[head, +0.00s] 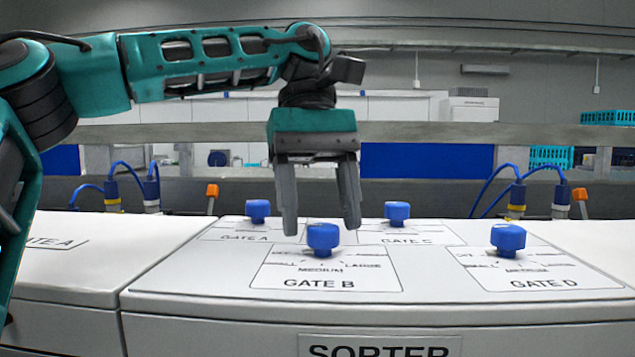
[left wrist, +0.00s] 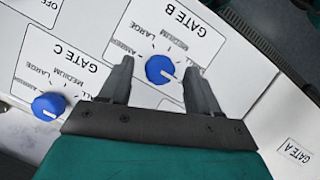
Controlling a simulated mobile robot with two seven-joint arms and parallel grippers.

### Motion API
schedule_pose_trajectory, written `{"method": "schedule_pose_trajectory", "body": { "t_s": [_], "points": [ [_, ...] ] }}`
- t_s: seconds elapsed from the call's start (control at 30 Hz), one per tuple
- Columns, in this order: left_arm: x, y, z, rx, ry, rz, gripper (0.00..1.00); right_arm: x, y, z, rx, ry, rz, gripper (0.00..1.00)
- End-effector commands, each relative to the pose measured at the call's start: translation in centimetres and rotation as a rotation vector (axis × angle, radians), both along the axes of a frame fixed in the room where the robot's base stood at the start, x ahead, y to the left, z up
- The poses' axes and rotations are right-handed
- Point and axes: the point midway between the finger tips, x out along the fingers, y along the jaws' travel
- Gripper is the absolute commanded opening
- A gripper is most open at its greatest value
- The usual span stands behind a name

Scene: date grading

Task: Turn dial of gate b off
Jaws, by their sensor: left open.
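The gate B dial (head: 323,239) is a blue knob on the white sorter top, behind its GATE B label. My left gripper (head: 320,228) points down over it, open, with one finger on each side of the knob in the picture. In the left wrist view the gate B dial (left wrist: 160,69) shows between the spread fingertips, with a white pointer mark on its face. The fingers look apart from the knob. The word OFF on its label is not readable in either view. My right gripper is not in view.
Other blue dials stand close by: gate A (head: 257,211), gate C (head: 397,212) and gate D (head: 508,239). Blue cables and orange-tipped parts (head: 212,191) stand behind the panel. A grey rail (head: 450,132) runs across the back. The panel front is clear.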

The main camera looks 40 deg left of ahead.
Motion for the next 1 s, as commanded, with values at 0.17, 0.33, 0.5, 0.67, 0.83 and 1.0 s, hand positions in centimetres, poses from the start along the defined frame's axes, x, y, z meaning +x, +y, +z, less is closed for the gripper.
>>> {"method": "schedule_pose_trajectory", "body": {
  "t_s": [0.17, 0.33, 0.5, 0.67, 0.83, 1.0],
  "points": [
    [0.6, 0.7, 2.3, 0.0, -0.003, 0.002, 0.62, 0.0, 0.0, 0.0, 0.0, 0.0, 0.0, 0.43],
    [1.1, 1.4, 4.5, 0.0, -0.001, 0.001, 0.62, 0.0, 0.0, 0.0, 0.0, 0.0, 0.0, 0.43],
    [1.5, 1.9, 5.8, 0.0, -0.002, -0.001, 0.62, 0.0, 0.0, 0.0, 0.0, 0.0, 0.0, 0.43],
    [1.6, 2.1, 6.3, 0.0, -0.002, -0.001, 0.62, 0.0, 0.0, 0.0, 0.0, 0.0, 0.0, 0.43],
    [1.6, 2.1, 6.4, 0.0, -0.002, -0.001, 0.62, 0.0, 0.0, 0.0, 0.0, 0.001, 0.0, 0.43],
    [1.6, 2.1, 6.4, 0.0, -0.002, -0.001, 0.62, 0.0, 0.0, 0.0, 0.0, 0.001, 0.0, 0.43]
  ]
}}
